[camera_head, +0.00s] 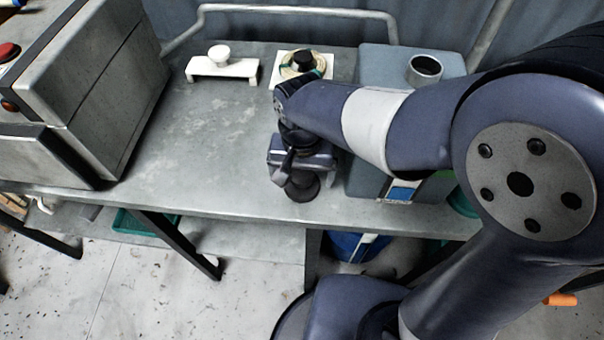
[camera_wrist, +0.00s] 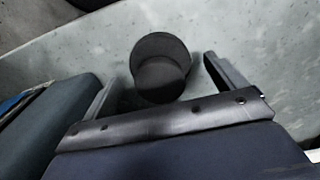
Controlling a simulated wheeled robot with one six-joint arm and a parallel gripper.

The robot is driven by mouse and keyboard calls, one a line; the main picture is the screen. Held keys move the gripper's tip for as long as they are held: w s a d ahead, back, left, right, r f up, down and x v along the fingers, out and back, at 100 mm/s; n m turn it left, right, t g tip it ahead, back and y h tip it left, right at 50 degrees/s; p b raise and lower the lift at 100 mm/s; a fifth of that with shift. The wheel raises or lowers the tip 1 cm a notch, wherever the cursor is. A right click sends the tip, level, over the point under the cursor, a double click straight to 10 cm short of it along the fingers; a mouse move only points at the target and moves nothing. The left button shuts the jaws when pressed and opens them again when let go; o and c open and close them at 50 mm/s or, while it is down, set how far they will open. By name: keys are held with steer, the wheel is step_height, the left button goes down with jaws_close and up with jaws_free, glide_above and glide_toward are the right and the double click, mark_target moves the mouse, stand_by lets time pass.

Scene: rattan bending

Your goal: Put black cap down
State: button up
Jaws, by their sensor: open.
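The black cap (camera_head: 303,188) stands on the grey metal table near its front edge. In the wrist view the cap (camera_wrist: 162,60) shows as a dark round piece with a wider rim, on the table surface. My gripper (camera_head: 296,172) is just above and around it, pointing down. In the wrist view my gripper (camera_wrist: 160,78) has its fingers apart, one on each side of the cap, with visible gaps. Part of the cap is hidden behind the gripper in the head view.
A blue-grey box (camera_head: 375,65) with a metal ring opening stands right of the gripper, close to it. A white plate (camera_head: 282,84) with a dark-topped round piece lies behind. A white stand (camera_head: 222,70) and a large grey machine (camera_head: 95,85) are left. The table's left middle is clear.

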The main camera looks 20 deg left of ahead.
mark_target(302, 174)
step_height(302, 174, up, 11)
steer(key=shift+p, duration=0.35)
steer(key=shift+f+b, duration=0.35)
steer(key=shift+f, duration=4.1)
